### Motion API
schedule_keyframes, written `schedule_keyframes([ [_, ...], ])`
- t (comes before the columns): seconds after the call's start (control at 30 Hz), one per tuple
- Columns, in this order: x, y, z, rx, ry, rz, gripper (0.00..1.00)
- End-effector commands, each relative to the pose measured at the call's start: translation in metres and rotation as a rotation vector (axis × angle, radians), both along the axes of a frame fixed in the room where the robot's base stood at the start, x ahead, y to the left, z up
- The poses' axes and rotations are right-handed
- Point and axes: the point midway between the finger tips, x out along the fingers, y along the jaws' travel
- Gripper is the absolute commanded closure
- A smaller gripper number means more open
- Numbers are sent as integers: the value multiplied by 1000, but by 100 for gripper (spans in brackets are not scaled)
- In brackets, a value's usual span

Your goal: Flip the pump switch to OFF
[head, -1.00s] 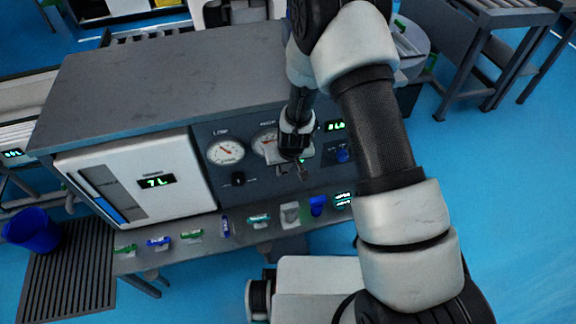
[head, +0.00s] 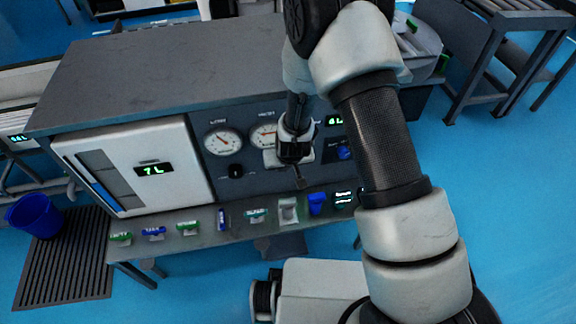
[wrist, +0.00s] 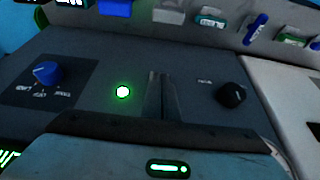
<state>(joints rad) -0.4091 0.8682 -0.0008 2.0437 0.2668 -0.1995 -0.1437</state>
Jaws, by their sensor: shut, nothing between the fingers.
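My gripper (head: 299,182) is shut and empty in front of the dark control panel (head: 238,188), its fingers pointing down at the panel's lower part. In the wrist view the closed fingers (wrist: 162,96) stand between a lit green lamp (wrist: 123,91) and a black knob (wrist: 231,95). The black knob also shows in the head view (head: 236,171), left of my gripper. A blue knob (wrist: 48,73) sits on a dark labelled plate beyond the lamp. No pump switch can be made out for certain; the panel directly behind the fingers is hidden. Contact with the panel cannot be told.
Two round gauges (head: 222,142) sit above the black knob. A white unit (head: 140,190) reading 7L stands at left. A shelf with several small coloured items (head: 187,228) runs below the panel. A blue bucket (head: 35,216) is on the floor at left.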

Motion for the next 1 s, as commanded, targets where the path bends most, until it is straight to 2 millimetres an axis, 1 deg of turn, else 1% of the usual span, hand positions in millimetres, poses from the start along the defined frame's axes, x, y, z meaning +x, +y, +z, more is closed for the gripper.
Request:
schedule_keyframes([
  [0.03, -2, 0, -6, -1, 1, 1, 100],
  [0.27, -9, -3, -18, -1, 1, 1, 100],
  [0.3, -9, -2, -13, 0, 0, 1, 100],
  [0.57, -7, -2, -13, -1, 1, 1, 100],
  [0.83, 3, 1, -7, 0, 0, 1, 100],
  [1.0, 5, 1, -6, -1, 1, 1, 100],
])
